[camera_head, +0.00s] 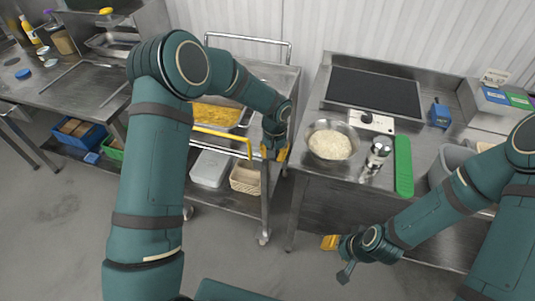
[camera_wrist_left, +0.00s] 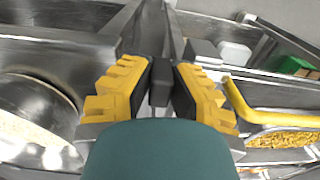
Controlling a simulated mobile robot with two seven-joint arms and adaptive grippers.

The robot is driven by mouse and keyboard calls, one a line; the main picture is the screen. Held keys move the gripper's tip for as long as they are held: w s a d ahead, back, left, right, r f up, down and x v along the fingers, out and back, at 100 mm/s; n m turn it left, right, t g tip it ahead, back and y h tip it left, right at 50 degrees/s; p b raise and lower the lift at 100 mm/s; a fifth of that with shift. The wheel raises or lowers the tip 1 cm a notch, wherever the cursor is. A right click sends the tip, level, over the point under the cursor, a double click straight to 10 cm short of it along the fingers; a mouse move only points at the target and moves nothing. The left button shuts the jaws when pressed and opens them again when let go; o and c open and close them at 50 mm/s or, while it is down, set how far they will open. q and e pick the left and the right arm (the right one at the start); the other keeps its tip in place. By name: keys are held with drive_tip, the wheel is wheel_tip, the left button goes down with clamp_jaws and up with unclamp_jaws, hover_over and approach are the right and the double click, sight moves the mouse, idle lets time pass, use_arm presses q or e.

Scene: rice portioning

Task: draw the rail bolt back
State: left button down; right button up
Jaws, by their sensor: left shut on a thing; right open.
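The yellow rail (camera_head: 222,142) runs along the near side of the steel trolley (camera_head: 283,80). It also shows at the right of the left wrist view (camera_wrist_left: 275,118). My left gripper (camera_head: 277,153) is at the rail's right end, by the trolley's corner post. In the left wrist view its yellow fingers (camera_wrist_left: 161,92) are shut around a small dark piece, which appears to be the rail bolt. Fingers and wrist hide most of the bolt, so how far it is drawn cannot be told. My right gripper (camera_head: 338,256) is open and empty, low in front of the right-hand counter.
A pan of yellow food (camera_head: 215,115) is on the trolley, with a white tub (camera_head: 210,168) and a basket (camera_head: 245,178) below.

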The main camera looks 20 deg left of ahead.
use_arm(q)
drive_tip(key=shift+s, duration=0.1)
drive_tip(key=c, duration=0.9)
unclamp_jaws()
wheel_tip(320, 180, up, 12)
drive_tip(key=shift+f, duration=0.1)
